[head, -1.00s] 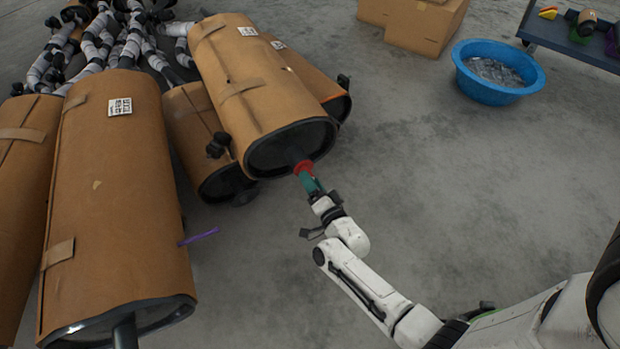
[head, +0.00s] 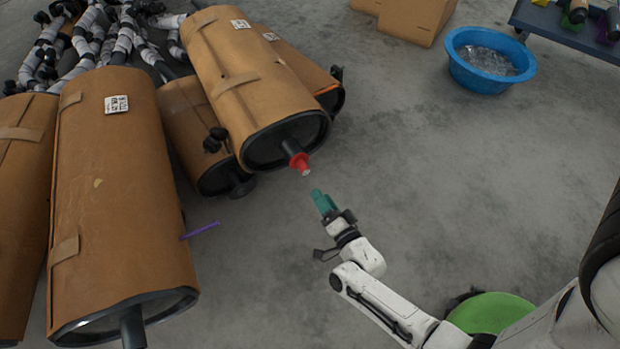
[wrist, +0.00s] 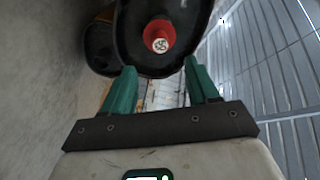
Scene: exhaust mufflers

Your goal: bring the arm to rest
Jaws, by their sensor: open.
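My gripper (head: 322,201) is open and empty in the head view, a short gap from the end of a cardboard-wrapped muffler (head: 240,85). A red plug (head: 299,162) with a pale tip sits on that muffler's pipe end. In the wrist view my gripper's green fingers (wrist: 158,86) stand apart with nothing between them. The red plug (wrist: 160,37) shows beyond and above the fingertips, on the muffler's black end (wrist: 190,25). My arm reaches in from the lower right.
More wrapped mufflers (head: 115,190) lie at the left, one with a purple piece (head: 199,231) beside it. A blue tub (head: 488,78), cardboard boxes (head: 406,20) and a dark cart (head: 570,38) stand at the back. A green round object (head: 490,313) is near my base. The floor at right is clear.

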